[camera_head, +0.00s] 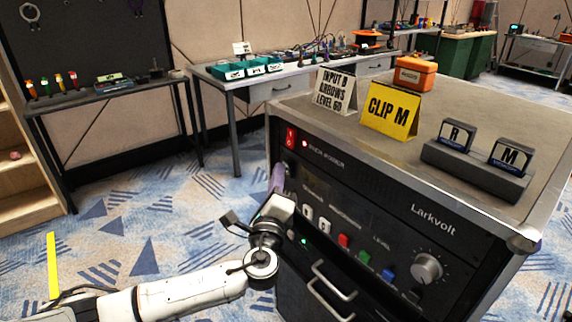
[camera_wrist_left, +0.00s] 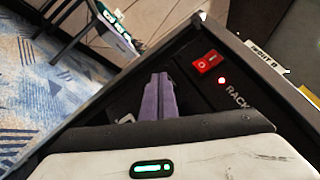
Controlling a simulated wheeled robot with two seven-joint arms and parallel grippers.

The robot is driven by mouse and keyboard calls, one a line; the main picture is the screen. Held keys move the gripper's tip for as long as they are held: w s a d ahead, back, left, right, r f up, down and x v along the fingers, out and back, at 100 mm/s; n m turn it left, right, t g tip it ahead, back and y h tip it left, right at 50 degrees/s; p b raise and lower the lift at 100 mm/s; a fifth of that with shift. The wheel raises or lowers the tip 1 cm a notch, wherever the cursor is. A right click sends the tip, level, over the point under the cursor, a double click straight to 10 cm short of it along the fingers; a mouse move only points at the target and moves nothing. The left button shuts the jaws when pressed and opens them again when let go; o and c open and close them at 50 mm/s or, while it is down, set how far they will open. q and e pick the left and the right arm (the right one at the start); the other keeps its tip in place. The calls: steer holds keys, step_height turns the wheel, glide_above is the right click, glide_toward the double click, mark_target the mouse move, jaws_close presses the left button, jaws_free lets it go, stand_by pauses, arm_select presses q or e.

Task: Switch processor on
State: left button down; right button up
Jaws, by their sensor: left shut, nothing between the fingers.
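The Larkvolt processor (camera_head: 433,220) is a dark front panel set in a grey-topped cabinet. A red rocker switch (camera_head: 291,138) sits at the panel's upper left, with a lit red lamp (camera_head: 305,143) beside it. The wrist view also shows the switch (camera_wrist_left: 208,62), the lamp (camera_wrist_left: 222,80) and the word "RACK". My left gripper (camera_head: 279,170) is shut and empty, its purple fingers (camera_wrist_left: 160,80) pointing at the panel below and left of the switch. The fingers appear apart from the switch; contact with the panel cannot be told. My right gripper is out of view.
White, red, green and blue buttons and a silver knob (camera_head: 427,267) line the panel's lower part. Handles (camera_head: 333,280) stick out below. On top stand a yellow "CLIP M" sign (camera_head: 391,108), a white sign (camera_head: 336,91), an orange box (camera_head: 416,73) and R/M blocks. Floor at left is open.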

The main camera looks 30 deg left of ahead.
arm_select(q)
steer(key=shift+w+d+r, duration=0.1)
steer(key=shift+w, duration=0.15)
steer(key=shift+s, duration=0.15)
stand_by(0.4)
steer(key=shift+s+a+f, duration=0.25)
steer(key=shift+s+a, duration=0.05)
steer(key=shift+s, duration=0.3)
steer(key=shift+s+a+f, duration=0.25)
steer(key=shift+s+a, duration=0.05)
steer(key=shift+s, duration=0.45)
steer(key=shift+s+a+f, duration=0.25)
steer(key=shift+s+a, duration=0.1)
steer(key=shift+s, duration=0.35)
steer(key=shift+s+a+f, duration=0.25)
steer(key=shift+s+a, duration=0.05)
steer(key=shift+s, duration=0.45)
